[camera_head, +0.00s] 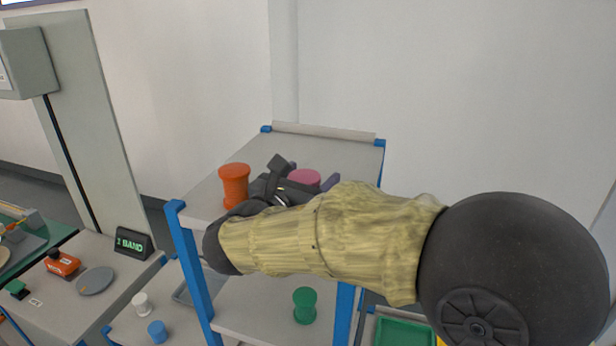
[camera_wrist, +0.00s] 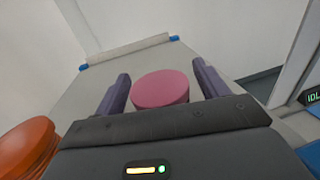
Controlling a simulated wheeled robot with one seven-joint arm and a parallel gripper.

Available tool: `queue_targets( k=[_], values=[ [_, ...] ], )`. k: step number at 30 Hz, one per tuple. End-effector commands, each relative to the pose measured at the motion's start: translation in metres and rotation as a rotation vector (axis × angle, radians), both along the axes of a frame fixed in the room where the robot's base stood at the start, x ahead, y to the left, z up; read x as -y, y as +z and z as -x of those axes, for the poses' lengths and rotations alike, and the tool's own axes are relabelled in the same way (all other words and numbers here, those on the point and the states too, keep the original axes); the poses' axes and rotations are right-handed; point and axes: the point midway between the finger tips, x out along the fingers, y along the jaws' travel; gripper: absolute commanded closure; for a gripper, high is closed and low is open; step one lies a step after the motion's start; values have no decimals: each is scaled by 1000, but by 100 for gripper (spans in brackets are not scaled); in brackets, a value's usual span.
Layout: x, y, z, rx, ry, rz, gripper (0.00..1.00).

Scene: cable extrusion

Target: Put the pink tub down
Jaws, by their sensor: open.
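The pink tub (camera_head: 304,177) stands on the grey top shelf (camera_head: 330,150) of a blue-framed rack, partly hidden by my arm in the head view. In the wrist view the round pink tub (camera_wrist: 160,89) sits between the two fingers of my gripper (camera_wrist: 160,88). A gap shows between the tub and each finger, so my gripper is open around it. In the head view my gripper (camera_head: 300,178) is low over the shelf, mostly hidden behind the wrist. The tub's underside is hidden.
An orange spool (camera_head: 234,186) stands on the same shelf, left of my gripper; it also shows in the wrist view (camera_wrist: 28,148). A green spool (camera_head: 305,305) is on the shelf below. The shelf's back part is clear, up to a raised rear edge (camera_head: 322,132).

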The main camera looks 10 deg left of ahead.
Motion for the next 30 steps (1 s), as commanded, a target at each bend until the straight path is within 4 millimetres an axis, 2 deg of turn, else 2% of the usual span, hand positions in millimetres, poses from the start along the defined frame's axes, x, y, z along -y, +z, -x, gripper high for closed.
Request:
queue_targets(
  k=[3, 8, 21, 25, 30],
  values=[
    [0, 4, 0, 0, 0, 0, 27],
    [-6, -2, 19, 2, 3, -1, 27],
    [-28, -2, 99, 0, 2, -1, 27],
    [-32, 0, 112, 1, 1, 0, 27],
    [-33, 2, 116, 0, 0, 1, 27]
  ],
)
